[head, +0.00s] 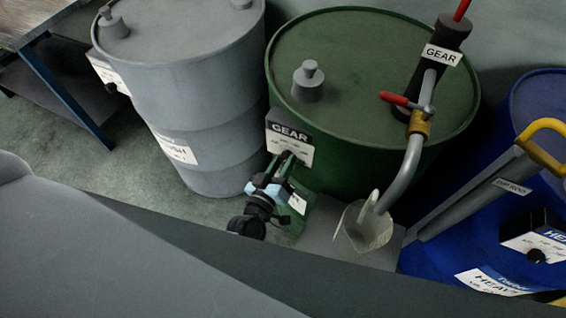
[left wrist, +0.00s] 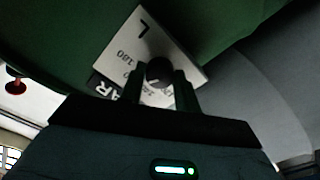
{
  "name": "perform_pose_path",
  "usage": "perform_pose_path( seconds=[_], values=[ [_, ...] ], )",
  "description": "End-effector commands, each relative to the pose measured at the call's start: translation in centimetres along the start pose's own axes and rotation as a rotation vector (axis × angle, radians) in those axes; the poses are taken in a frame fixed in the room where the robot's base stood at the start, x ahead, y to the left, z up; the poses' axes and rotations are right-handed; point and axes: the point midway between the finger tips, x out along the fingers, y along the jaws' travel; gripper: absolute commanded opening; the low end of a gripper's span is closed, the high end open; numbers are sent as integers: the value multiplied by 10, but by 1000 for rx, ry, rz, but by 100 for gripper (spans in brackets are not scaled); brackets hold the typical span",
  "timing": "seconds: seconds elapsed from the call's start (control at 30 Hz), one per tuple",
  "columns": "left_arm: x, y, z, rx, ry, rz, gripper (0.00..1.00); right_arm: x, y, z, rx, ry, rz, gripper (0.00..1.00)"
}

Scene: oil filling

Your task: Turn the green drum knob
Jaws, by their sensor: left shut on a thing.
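The green drum (head: 370,60) stands in the middle of the head view, with a white GEAR label plate (head: 300,147) on its side. Its black knob (head: 288,155) is on that plate, and the knob also shows in the left wrist view (left wrist: 159,71) between my fingertips. My left gripper (head: 285,162) reaches up to the plate and is shut on the knob; it also shows in the left wrist view (left wrist: 162,84). The fingers partly hide the plate's markings. My right gripper is not in view.
A pump with a red lever (head: 393,98) and curved grey spout (head: 405,170) stands on the green drum. A pale jug (head: 365,228) stands below the spout. A grey drum (head: 190,80) is at left and a blue drum (head: 540,100) at right. Floor (head: 150,160) shows at left.

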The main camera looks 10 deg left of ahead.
Motion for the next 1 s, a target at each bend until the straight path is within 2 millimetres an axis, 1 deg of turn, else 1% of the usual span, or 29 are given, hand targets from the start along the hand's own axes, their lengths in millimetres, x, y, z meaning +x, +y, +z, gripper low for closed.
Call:
perform_pose_path(
  seconds=[0.3, 0.6, 0.8, 1.0],
  values=[
    [-1, -1, 1, -299, 1, -1, 9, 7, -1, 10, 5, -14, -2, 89],
    [-1, -1, 1, -547, 1, -1, 9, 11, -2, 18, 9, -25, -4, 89],
    [-1, -1, 1, -661, 0, -1, 9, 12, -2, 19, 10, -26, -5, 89],
    [0, -1, 1, -725, 1, -1, 9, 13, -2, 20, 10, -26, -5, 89]
  ],
)
